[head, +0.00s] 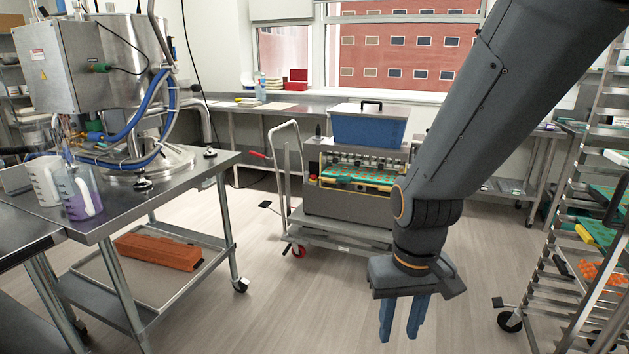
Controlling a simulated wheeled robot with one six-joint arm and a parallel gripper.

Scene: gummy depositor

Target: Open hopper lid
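The depositor machine (345,210) stands on a wheeled cart in the middle of the head view. A blue hopper (366,131) sits on top of it. Its pale flat lid (345,110) lies shut over the hopper, with a black handle (371,103) on top. My gripper (403,318) hangs in front of the machine to the lower right, pointing down. Its two blue fingers are apart, with nothing seen between them. It is well below the lid and apart from it. My arm hides part of the machine's right side.
A steel table (120,215) with a kettle and jugs stands at the left. The cart's upright push handle (286,150) rises left of the machine. A tray rack (590,260) stands at the right. The floor (270,310) in front of the cart is clear.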

